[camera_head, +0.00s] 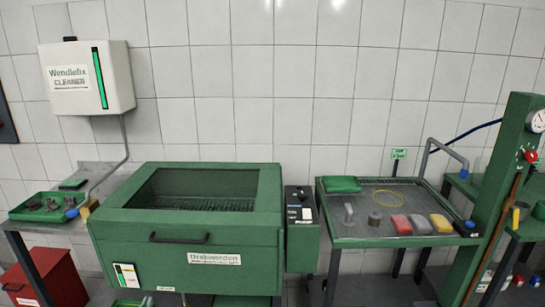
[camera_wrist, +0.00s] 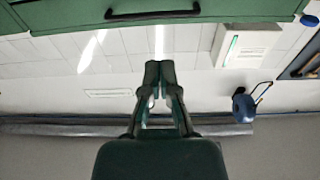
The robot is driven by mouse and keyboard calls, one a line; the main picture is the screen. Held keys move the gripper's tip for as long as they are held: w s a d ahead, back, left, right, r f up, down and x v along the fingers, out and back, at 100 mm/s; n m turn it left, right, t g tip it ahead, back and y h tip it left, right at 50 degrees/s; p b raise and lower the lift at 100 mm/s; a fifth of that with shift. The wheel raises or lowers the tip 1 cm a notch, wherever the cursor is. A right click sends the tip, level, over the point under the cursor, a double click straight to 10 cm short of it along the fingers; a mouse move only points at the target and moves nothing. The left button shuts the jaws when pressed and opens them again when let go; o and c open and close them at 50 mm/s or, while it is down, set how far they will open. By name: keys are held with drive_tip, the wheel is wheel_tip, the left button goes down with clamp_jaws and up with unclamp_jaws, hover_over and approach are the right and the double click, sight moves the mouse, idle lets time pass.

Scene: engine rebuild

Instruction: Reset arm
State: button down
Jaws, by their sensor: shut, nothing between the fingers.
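My gripper (camera_wrist: 159,72) shows in the middle of the wrist view, with its dark green fingers together and nothing between them. It hangs in free space, apart from the things around it. A green edge with a black handle (camera_wrist: 152,14) spans the top of that view. My arm and gripper do not show in the head view. There, a green box-shaped machine (camera_head: 187,232) with a dark window in its lid and a black front handle stands in the middle.
A white cleaner dispenser (camera_head: 88,78) hangs on the tiled wall at left, above a green tray (camera_head: 22,213) of metal parts. A red bin (camera_head: 50,278) stands below. At right are a green-edged bench (camera_head: 400,241) with coloured blocks and a green column (camera_head: 492,190) with a gauge.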

drive_tip(key=w+d+r+m+g+h, duration=0.1)
drive_tip(key=w+d+r+g+h, duration=0.15)
drive_tip(key=d+r, duration=0.45)
drive_tip(key=w+d+r+m+g+h, duration=0.1)
drive_tip(key=w+d+r+g+h, duration=0.2)
drive_tip(key=d, duration=0.7)
drive_tip(key=w+d+r+g+h, duration=0.1)
drive_tip(key=d+r+g+h, duration=0.15)
drive_tip(key=d+r, duration=0.5)
drive_tip(key=s+d+r+g, duration=0.1)
drive_tip(key=s+d+r, duration=0.1)
drive_tip(key=d, duration=0.4)
drive_tip(key=s+d+r+g, duration=0.2)
drive_tip(key=d, duration=0.3)
drive_tip(key=s+d+r+g+y, duration=0.2)
drive_tip(key=s+d, duration=0.5)
drive_tip(key=s+d+r+g+y, duration=0.1)
drive_tip(key=s+d+r+g, duration=0.15)
drive_tip(key=s+d, duration=0.45)
drive_tip(key=s+d+n+t+y, duration=0.2)
drive_tip(key=s+y, duration=0.3)
drive_tip(key=s, duration=1.1)
drive_tip(key=shift+s+f+n+y, duration=0.2)
drive_tip(key=shift+s+n+y, duration=0.05)
drive_tip(key=shift+n+y, duration=0.05)
drive_tip(key=shift+a, duration=0.15)
